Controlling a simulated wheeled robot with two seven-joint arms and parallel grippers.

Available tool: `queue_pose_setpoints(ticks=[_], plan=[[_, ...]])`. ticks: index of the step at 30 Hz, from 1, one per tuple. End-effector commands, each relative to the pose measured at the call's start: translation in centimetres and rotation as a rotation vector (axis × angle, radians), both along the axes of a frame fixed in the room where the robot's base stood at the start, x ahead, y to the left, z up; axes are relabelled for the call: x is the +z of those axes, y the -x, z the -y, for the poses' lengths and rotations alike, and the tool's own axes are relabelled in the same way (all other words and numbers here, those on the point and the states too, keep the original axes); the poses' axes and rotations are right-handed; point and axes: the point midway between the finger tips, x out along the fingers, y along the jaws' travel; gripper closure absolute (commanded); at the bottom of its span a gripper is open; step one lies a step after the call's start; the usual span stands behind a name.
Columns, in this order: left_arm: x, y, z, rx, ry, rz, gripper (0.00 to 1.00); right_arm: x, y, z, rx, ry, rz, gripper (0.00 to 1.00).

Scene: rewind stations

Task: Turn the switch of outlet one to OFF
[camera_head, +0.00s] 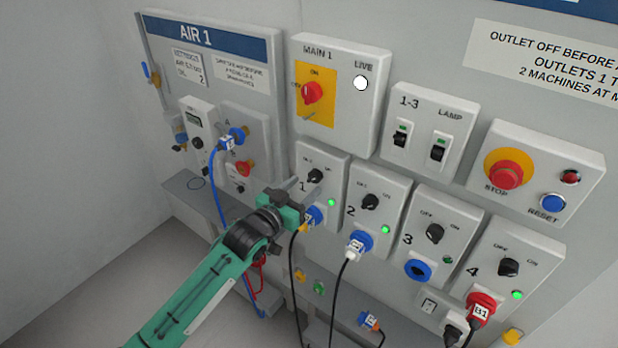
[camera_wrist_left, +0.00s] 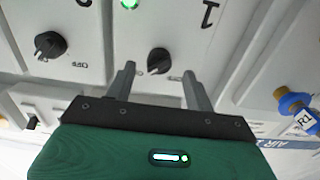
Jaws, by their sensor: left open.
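The outlet one panel (camera_head: 334,165) is a pale box with a black rotary switch (camera_head: 315,175) between its OFF and ON labels. Its green lamp (camera_head: 331,202) is lit. A blue plug (camera_head: 312,215) sits in its socket, partly behind my gripper. My left gripper (camera_head: 299,186) is open just in front of the panel, close to the switch. In the left wrist view the switch (camera_wrist_left: 158,61) appears between and beyond the two open fingers (camera_wrist_left: 158,70); I see no contact. The pointer direction in the head view is too small to tell. My right gripper is out of view.
Outlet two's switch (camera_head: 370,202) is close on the right. Outlet three's switch (camera_head: 435,233) and outlet four's switch (camera_head: 509,267) follow. The MAIN 1 box (camera_head: 338,100) is above. A blue hose (camera_head: 216,190) hangs at left; black cables (camera_head: 338,290) hang below.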

Motion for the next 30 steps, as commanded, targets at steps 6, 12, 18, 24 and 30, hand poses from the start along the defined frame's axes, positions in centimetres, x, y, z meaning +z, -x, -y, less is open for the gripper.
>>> queue_pose_setpoints(ticks=[6, 12, 18, 24, 30], plan=[[0.1, -2.0, 1.5, 0.000, -0.001, 0.001, 0.46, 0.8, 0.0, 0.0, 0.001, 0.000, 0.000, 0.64], [0.0, -2.6, 1.9, 0.000, -0.001, -0.001, 0.46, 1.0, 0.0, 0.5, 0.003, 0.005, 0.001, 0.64], [-0.1, -2.6, 1.9, 0.000, -0.001, -0.001, 0.46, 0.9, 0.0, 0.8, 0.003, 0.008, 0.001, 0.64], [0.0, -2.6, 1.9, 0.000, -0.001, -0.001, 0.80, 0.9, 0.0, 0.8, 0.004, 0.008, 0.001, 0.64], [0.0, -2.6, 1.9, 0.000, 0.002, -0.003, 0.91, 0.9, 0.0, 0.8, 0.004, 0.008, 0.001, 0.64]])
